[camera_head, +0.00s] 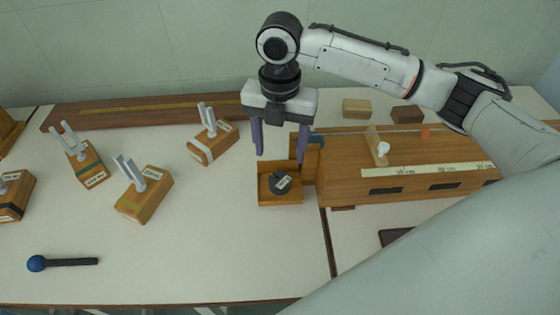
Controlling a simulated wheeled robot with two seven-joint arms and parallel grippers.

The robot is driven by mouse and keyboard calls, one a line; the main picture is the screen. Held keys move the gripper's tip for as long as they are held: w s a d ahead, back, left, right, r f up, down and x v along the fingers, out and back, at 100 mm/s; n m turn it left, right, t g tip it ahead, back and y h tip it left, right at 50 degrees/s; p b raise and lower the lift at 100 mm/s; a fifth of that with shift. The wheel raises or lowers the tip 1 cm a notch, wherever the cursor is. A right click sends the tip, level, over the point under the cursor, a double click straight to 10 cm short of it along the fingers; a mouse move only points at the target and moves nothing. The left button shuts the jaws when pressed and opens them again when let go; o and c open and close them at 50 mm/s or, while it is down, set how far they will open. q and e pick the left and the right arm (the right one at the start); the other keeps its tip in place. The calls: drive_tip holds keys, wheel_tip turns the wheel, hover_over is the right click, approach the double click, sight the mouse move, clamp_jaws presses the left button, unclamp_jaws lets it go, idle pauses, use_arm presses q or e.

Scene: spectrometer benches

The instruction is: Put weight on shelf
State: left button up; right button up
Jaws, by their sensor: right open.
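A small dark round weight (279,184) with a pale label sits in a shallow open wooden box or shelf (283,199) at the left end of a long wooden instrument. My right gripper (280,158), with two purple fingers pointing down, is just above and behind the weight. Its fingers are apart and nothing shows between them. I cannot tell whether the weight touches the box's walls. My left gripper is not in view.
The long wooden instrument (440,183) with a ruler strip fills the right. Several wooden blocks with grey prongs (145,192) stand at the left. A blue-knobbed black rod (70,262) lies front left. A long dark wooden bar (140,112) lies at the back. The table's front middle is clear.

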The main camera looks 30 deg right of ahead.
wheel_tip(320, 180, up, 4)
drive_tip(key=shift+f, duration=0.15)
